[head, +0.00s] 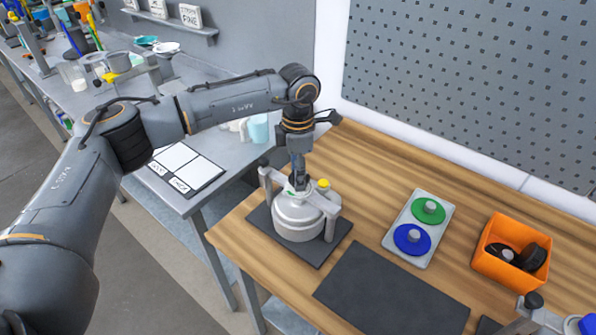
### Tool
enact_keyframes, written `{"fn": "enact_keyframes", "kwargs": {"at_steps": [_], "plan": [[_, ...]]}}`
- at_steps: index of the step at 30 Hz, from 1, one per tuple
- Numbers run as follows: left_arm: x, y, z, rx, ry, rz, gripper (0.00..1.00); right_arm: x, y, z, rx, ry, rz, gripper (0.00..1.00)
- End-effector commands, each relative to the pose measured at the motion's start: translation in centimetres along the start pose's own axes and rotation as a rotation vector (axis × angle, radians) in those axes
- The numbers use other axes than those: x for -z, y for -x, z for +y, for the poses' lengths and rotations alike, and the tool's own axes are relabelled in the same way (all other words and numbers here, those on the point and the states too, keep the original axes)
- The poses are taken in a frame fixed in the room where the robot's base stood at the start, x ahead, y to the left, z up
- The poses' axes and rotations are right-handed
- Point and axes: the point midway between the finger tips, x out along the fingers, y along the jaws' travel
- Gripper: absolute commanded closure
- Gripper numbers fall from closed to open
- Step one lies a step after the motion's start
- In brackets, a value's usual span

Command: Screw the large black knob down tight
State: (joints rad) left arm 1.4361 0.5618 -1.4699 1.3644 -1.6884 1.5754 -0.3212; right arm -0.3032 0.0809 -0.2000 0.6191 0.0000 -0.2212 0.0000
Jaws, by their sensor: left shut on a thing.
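A round pale-grey drum (297,215) sits in a clamp frame on a dark mat (262,222) at the left end of the wooden table. The frame has an upright on each side, with a small black knob (264,162) at the left and a yellow knob (323,184) near the right. My left gripper (298,182) points down over the middle of the drum and is shut at its top. The large black knob there is mostly hidden by my fingers, and I cannot tell how far down it sits. My right gripper is not in view.
A grey tray (419,210) holds a green disc (428,210) and a blue disc (411,239). An orange bin (494,265) holds black round parts (526,257). An empty dark mat (391,292) lies in front. Another device (545,318) shows at the bottom right. A perforated wall stands behind.

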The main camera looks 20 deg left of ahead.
Motion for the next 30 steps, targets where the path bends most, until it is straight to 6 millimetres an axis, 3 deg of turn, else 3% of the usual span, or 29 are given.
{"fn": "enact_keyframes", "kwargs": {"at_steps": [11,30], "plan": [[0.0,-0.4,0.0,0.000,-0.163,-0.001,0.85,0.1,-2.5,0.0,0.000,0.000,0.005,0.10],[-0.1,-0.2,0.1,-0.001,-0.758,-0.002,0.85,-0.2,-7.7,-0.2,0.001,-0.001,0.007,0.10]]}}
